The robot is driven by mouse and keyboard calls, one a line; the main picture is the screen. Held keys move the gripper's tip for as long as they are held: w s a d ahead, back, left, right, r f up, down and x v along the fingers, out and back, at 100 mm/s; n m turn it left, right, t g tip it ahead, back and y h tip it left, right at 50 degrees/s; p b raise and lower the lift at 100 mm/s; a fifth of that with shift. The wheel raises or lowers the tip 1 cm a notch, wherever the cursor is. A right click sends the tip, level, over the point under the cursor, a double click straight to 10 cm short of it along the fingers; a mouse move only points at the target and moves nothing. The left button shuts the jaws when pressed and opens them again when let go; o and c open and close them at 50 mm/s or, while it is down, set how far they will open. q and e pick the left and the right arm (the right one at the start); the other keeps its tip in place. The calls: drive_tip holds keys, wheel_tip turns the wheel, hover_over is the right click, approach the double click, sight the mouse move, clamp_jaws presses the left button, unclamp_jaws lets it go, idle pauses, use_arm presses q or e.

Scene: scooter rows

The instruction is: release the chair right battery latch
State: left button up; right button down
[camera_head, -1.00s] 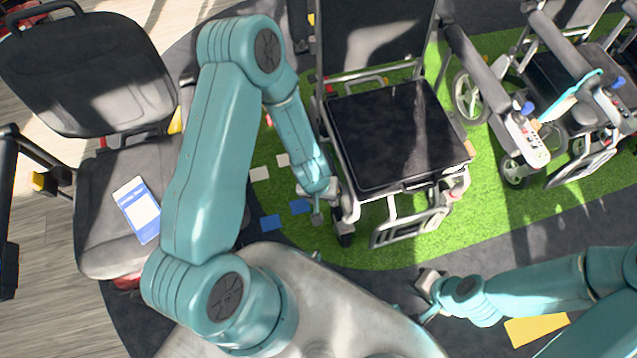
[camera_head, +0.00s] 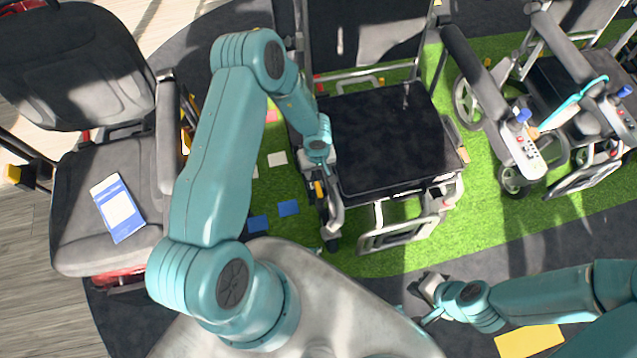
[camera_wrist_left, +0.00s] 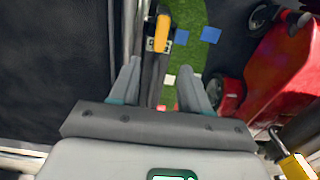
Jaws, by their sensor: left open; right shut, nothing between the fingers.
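The middle wheelchair (camera_head: 395,140) has a black seat and a grey frame. On its left side rail is a small orange-yellow lever, likely the right battery latch (camera_head: 318,189); the left wrist view shows the lever (camera_wrist_left: 161,33) on a dark bar, beyond the fingertips. My left gripper (camera_wrist_left: 161,75) is open, one finger on each side of that bar. In the head view its fingers are mostly hidden below the wrist, beside the seat's left edge. My right gripper (camera_head: 428,318) is shut and empty, low in front of the chair, away from it.
A grey chair (camera_head: 105,195) with a blue-white booklet (camera_head: 118,208) stands at left; its red base (camera_wrist_left: 285,65) is close right of my left gripper. Another wheelchair (camera_head: 570,110) stands at right.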

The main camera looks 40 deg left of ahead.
sight(317, 185)
use_arm(q)
wheel_tip(317, 185, down, 9)
drive_tip(key=shift+r+b, duration=0.2)
drive_tip(key=shift+b, duration=0.5)
clamp_jaws()
